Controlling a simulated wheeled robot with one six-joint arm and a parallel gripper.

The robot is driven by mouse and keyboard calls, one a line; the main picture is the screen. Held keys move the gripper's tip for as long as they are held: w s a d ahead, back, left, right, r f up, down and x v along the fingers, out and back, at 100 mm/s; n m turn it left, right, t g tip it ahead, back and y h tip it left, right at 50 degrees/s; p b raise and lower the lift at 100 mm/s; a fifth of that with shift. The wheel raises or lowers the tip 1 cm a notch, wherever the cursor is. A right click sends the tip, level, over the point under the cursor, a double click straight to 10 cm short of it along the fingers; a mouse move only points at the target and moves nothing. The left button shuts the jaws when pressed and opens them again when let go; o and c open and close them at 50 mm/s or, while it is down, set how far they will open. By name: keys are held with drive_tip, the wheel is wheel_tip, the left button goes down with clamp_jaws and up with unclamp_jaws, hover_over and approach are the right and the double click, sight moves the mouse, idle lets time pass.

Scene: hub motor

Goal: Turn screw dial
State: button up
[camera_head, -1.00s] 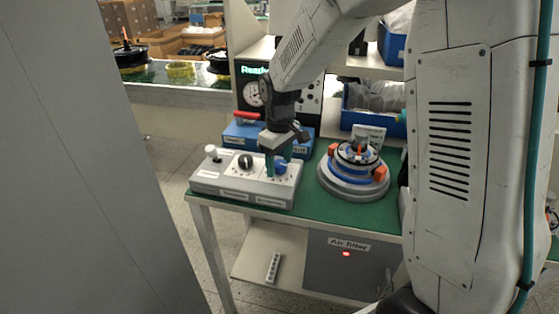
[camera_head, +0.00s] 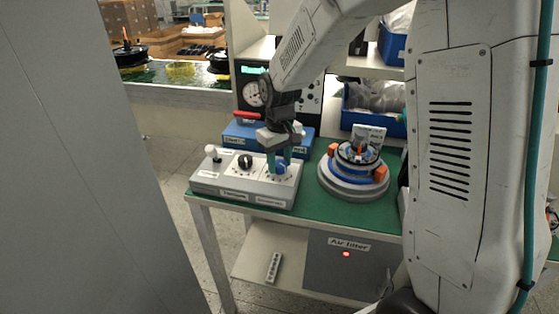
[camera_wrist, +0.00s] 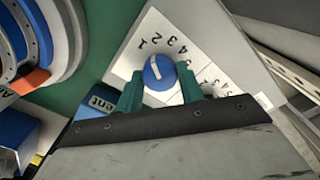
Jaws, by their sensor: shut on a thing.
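The blue screw dial (camera_head: 281,167) sits at the right end of a grey control box (camera_head: 215,188). In the wrist view the round blue dial (camera_wrist: 158,72) has a white pointer line aimed up and slightly left, near the printed 1 and 2. My gripper (camera_head: 278,162) points down over the dial. Its green fingers stand on either side of the dial in the wrist view (camera_wrist: 160,88), shut on it. The finger contact is partly hidden by the gripper body.
The round hub motor fixture (camera_head: 352,185) stands close at the right. Green tabletop shows between them.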

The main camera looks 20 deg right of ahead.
sight(279, 164)
drive_tip(key=shift+m, duration=1.2)
drive_tip(key=o, duration=1)
wheel_tip(279, 164, up, 8)
drive_tip(key=shift+a+f, duration=0.1)
